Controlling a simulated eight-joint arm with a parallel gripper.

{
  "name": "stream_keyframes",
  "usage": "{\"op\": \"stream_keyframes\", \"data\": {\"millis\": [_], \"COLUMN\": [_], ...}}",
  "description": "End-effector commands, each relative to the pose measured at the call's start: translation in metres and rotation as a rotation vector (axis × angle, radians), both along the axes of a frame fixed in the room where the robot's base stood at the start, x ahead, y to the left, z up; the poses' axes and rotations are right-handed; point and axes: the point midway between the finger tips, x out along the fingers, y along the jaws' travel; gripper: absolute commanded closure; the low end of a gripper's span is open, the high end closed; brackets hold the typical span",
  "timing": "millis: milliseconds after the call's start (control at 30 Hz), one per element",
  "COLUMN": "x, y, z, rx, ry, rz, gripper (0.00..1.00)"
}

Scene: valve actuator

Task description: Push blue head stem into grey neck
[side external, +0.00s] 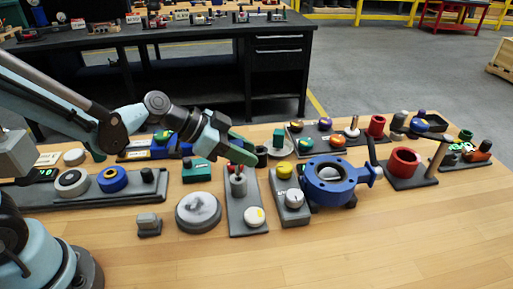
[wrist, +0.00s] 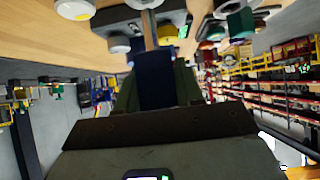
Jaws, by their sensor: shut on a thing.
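My gripper (side external: 232,156) has green fingers and is shut on the blue head stem. In the side view the fingers hide most of the held piece. A grey upright cylinder (side external: 238,184), which looks like the grey neck, stands on a dark grey plate (side external: 246,219) just below the fingertips. Whether the stem touches or enters it cannot be told.
A white knob (side external: 254,216) sits on the same plate. A round grey disc (side external: 198,209) lies to the left, and a plate with a yellow button (side external: 284,170) and silver knob (side external: 294,197) to the right. A blue valve body (side external: 330,184) stands beyond. The front table (side external: 330,255) is clear.

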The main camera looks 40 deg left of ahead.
Motion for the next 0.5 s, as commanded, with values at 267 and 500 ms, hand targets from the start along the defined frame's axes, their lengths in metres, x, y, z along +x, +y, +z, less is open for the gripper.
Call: {"op": "stream_keyframes", "data": {"millis": [267, 500], "x": [0.0001, 0.0005], "y": [0.0, -0.0001], "z": [-0.0003, -0.0052], "rx": [0.0, 0.0], "ry": [0.0, 0.0], "rz": [0.0, 0.0], "gripper": [0.98, 0.98]}}
